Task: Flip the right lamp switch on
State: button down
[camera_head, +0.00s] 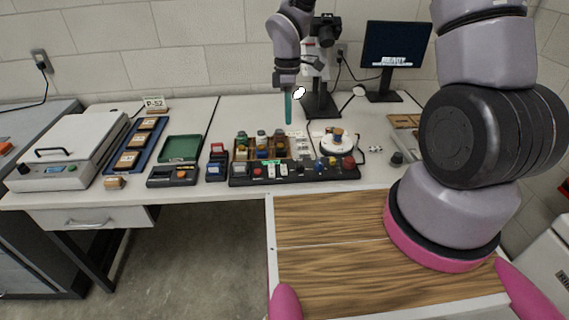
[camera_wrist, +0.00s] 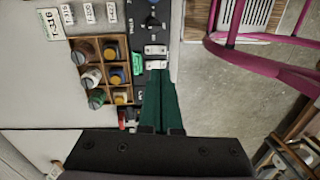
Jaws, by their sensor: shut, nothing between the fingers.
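A long black control panel (camera_head: 243,181) with coloured buttons and knobs lies along the table's front edge. In the wrist view, the panel (camera_wrist: 138,12) carries a black knob (camera_wrist: 152,23) and two pale rectangular parts (camera_wrist: 155,56) side by side, which look like the switches. Their on or off position is too small to tell. My gripper (camera_head: 288,121) points down over the table and is shut, with empty teal fingers. In the wrist view, the fingers (camera_wrist: 160,88) lie together just below the pale parts in the picture and hide part of the panel.
A wooden rack (camera_head: 240,155) of small bottles stands right behind the panel. A white round device (camera_head: 330,148) is to its right, with a microscope (camera_head: 320,98) and a monitor (camera_head: 392,45) behind. A green tray (camera_head: 180,148) stands left.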

aim_at(284, 171)
jog(key=shift+s+a+f+n, duration=0.15)
jog(key=shift+a+f+n, duration=0.15)
jog(key=shift+f, duration=0.3)
jog(key=shift+s+a+f+n, duration=0.1)
jog(key=shift+a+f+n, duration=0.1)
jog(key=shift+a+f, duration=0.25)
jog(key=shift+d+f, duration=0.1)
jog(key=shift+f, duration=0.05)
jog(key=f, duration=0.4)
jog(key=s+f, duration=0.1)
jog(key=f, duration=0.4)
jog(key=s+f, duration=0.1)
jog(key=f, duration=0.3)
jog(key=shift+f, duration=0.4)
jog(key=shift+s+f, duration=0.1)
jog(key=shift+f, duration=0.1)
